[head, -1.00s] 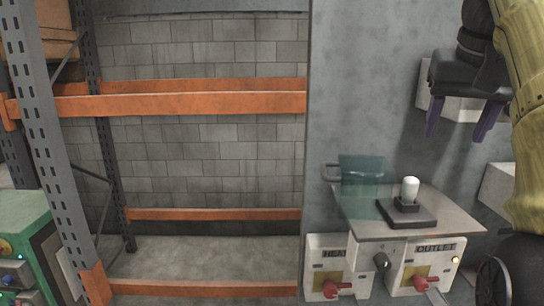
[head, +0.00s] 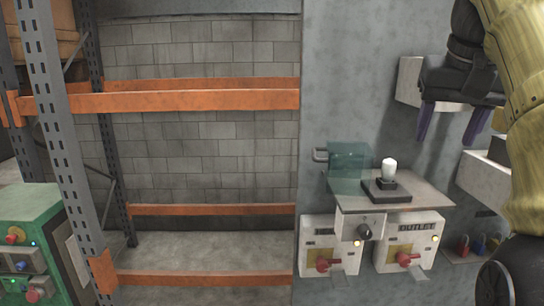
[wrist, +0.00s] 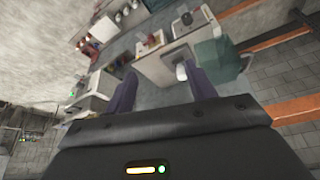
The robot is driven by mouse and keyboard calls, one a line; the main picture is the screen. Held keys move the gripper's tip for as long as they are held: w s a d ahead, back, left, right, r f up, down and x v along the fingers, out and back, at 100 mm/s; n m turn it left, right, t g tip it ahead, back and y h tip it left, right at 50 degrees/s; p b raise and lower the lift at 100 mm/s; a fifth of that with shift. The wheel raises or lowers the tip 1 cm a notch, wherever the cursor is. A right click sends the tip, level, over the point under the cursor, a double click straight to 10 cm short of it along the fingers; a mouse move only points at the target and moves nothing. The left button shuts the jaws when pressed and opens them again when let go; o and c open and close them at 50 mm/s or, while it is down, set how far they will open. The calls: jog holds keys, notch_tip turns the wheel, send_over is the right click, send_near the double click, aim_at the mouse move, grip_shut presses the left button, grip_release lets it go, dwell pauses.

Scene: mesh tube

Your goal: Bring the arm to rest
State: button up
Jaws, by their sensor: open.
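My gripper (head: 450,122) hangs at the upper right of the head view, its two purple fingers spread apart and pointing down. Nothing is between the fingers. It is above and to the right of a small shelf (head: 425,197) and clear of it. My yellow arm runs along the right edge. In the wrist view my gripper (wrist: 158,90) also shows with its fingers apart and empty.
A white capsule-like piece (head: 389,168) stands in a black base on the shelf, beside a translucent teal panel (head: 347,167). Below are switch boxes with red handles, one marked OUTLET (head: 408,240). An orange-beamed rack (head: 180,100) and a green machine (head: 30,235) are at left.

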jog(key=w+a+f+n+b, duration=0.1)
jog(key=w+a+f+b, duration=0.15)
jog(key=f, duration=0.75)
jog(key=w+a+f+b, duration=0.1)
jog(key=w+f, duration=0.2)
jog(key=f, duration=0.7)
jog(key=w+a+f+n+b, duration=0.1)
jog(key=w+f+b, duration=0.15)
jog(key=f, duration=0.75)
jog(key=s+a+f+b, duration=0.1)
jog(key=s+f, duration=0.3)
jog(key=f, duration=0.5)
jog(key=s+a+f+n+g+b, duration=0.1)
jog(key=s+a+f, duration=0.2)
jog(key=f, duration=0.6)
jog(key=s+a+f+y+b, duration=0.1)
jog(key=s+a+f+b, duration=0.1)
jog(key=s+f, duration=0.4)
notch_tip(320, 180, down, 3)
jog(key=shift+a+f+g, duration=0.15)
jog(key=shift+a+g, duration=0.25)
jog(key=shift+a, duration=0.05)
